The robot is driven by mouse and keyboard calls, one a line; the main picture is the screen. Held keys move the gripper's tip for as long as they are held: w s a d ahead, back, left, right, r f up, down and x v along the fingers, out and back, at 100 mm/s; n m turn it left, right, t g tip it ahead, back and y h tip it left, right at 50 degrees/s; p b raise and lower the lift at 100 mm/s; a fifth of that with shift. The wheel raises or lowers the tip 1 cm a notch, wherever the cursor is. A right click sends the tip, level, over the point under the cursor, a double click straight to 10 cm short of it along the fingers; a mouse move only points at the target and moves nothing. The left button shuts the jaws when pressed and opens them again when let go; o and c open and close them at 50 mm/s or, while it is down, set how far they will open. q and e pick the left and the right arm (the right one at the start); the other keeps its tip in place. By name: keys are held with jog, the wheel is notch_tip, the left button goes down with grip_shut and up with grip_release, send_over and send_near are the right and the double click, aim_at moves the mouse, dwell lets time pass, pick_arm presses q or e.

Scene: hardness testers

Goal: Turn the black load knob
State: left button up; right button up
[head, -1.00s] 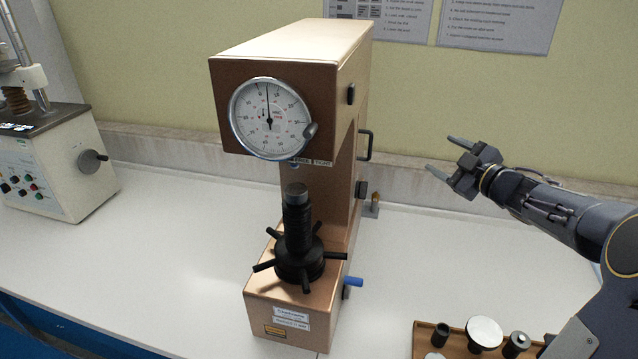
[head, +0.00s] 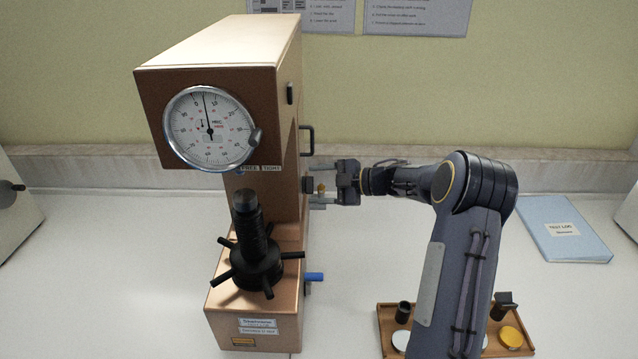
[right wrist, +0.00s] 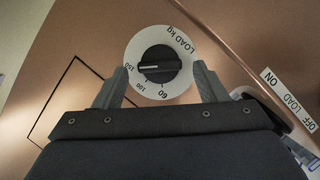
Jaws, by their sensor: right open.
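The black load knob (right wrist: 160,63) sits in the middle of a white round dial on the brown side panel in the right wrist view. Its white line points toward the 150 mark; 100 and 60 also show. In the head view the knob (head: 308,185) is a small dark shape on the right side of the hardness tester (head: 220,60). My right gripper (head: 320,185) is open in front of it. In the right wrist view its two fingers stand on either side of the knob with gaps. My left gripper is not in view.
A lever labelled ON/OFF LOAD (right wrist: 262,105) is close to the right finger. A wooden tray (head: 390,325) with small parts stands at front right, partly behind my right arm. A blue folder (head: 562,230) lies at the right. A black spoked handwheel (head: 256,268) is on the tester's front.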

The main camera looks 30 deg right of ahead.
jog(key=shift+c, duration=0.2)
jog(key=c, duration=0.9)
jog(key=shift+f+n+t+y+b, duration=0.6)
jog(key=shift+n+b, duration=2.3)
jog(key=shift+b, duration=2.65)
jog(key=shift+f+n+t+y+b, duration=0.2)
jog(key=shift+n+t+y+b, duration=0.7)
jog(key=shift+n+b, duration=3.3)
jog(key=shift+f+n+t+y+b, duration=0.5)
jog(key=shift+n+t+b, duration=0.75)
jog(key=shift+b, duration=5.6)
jog(key=shift+c, duration=0.2)
jog(key=shift+r+n+g, duration=0.15)
jog(key=shift+n+g, duration=0.2)
jog(key=o, duration=1)
